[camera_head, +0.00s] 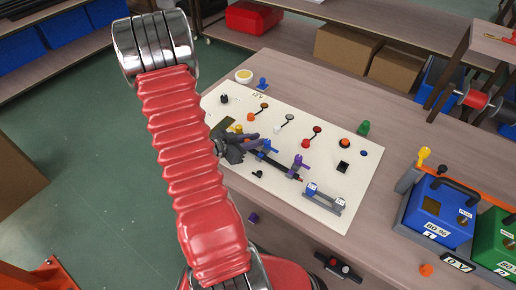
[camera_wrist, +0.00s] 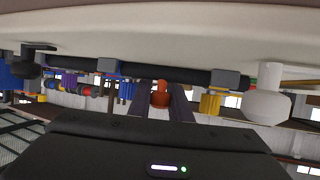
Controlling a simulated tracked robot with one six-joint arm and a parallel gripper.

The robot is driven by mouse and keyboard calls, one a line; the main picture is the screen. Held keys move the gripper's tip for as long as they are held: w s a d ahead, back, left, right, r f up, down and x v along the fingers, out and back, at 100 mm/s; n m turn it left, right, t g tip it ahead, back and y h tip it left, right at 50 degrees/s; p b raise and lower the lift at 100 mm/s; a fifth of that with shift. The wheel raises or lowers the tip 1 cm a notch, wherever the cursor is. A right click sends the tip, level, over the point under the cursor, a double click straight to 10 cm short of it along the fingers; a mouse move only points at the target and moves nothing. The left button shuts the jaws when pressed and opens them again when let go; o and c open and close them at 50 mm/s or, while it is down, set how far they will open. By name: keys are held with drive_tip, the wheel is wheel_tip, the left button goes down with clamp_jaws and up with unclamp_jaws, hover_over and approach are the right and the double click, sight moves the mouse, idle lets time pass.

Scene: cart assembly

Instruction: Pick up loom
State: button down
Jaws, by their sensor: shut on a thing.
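The loom (camera_head: 268,159) is a dark bar with coloured connectors, in the middle of the white board (camera_head: 225,100) in the head view. A blue, a purple and a yellow connector show along it. In the wrist view the loom (camera_wrist: 202,76) runs across as a black tube with grey clips, close to the pale board surface. My gripper (camera_head: 238,147) is at the loom's left part, shut on it. In the wrist view the fingers of my gripper (camera_wrist: 160,90) reach the tube, with an orange-red piece between them. The exact contact is partly hidden.
Several coloured buttons and small levers stand on the board around the loom. A grey holder (camera_head: 324,199) sits at its lower right. A blue box (camera_head: 440,212) and a green box (camera_head: 494,240) stand on the bench at right. Cardboard boxes (camera_head: 347,47) are at the back.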

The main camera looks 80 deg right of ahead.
drive_tip(key=shift+r, duration=0.1)
wheel_tip(320, 180, up, 10)
idle(0.7)
drive_tip(key=shift+w, duration=0.1)
idle(0.4)
